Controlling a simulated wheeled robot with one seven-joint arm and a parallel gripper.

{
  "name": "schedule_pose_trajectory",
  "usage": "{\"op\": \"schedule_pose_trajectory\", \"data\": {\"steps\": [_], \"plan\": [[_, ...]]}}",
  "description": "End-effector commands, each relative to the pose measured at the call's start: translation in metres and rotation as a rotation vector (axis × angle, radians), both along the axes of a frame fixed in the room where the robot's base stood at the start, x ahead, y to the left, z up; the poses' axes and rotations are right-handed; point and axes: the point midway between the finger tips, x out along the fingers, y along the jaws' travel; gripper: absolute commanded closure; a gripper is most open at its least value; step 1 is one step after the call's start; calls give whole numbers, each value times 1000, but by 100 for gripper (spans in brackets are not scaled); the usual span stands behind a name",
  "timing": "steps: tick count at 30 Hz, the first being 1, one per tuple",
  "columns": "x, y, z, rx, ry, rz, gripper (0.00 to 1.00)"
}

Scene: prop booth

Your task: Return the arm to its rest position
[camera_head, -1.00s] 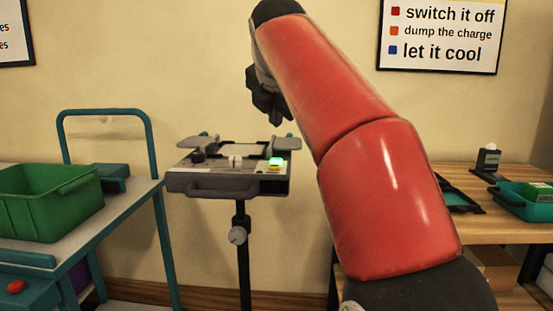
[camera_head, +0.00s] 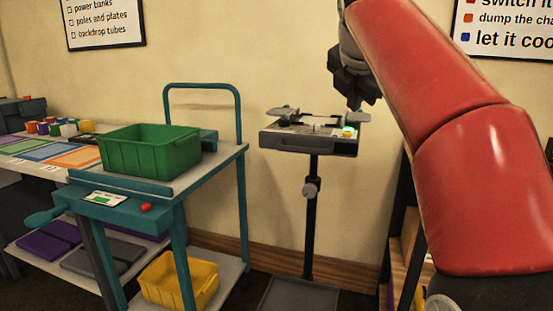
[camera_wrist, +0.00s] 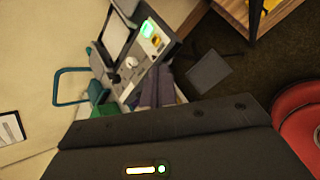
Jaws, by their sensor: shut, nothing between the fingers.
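My arm is red and rises on the right of the head view, bent over with its end hanging near the top. My gripper (camera_head: 355,101) is dark, shut and empty, pointing down in front of the wall, just above the right end of the grey device on a stand (camera_head: 312,134). In the wrist view the same device (camera_wrist: 136,56) shows at upper middle, with a lit green patch, and my gripper's fingers (camera_wrist: 158,88) are partly seen below it. The contact between gripper and device cannot be told, but nothing is held.
A teal-framed trolley (camera_head: 215,165) stands left of the stand with a green crate (camera_head: 150,152) on top and a yellow crate (camera_head: 178,284) below. A table with coloured mats (camera_head: 40,160) is at far left. A wooden shelf (camera_head: 398,268) is partly hidden behind my arm.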

Motion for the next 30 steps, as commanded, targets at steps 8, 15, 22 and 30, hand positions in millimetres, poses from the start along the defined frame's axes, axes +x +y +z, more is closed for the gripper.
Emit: {"op": "schedule_pose_trajectory", "data": {"steps": [8, 15, 22, 30], "plan": [[-12, -1, -10, 83, 0, -74, 100], [-32, -2, -30, 218, 1, -198, 100], [-66, -3, -66, 424, 5, -403, 100], [-148, -6, -162, 840, 15, -877, 100]]}}
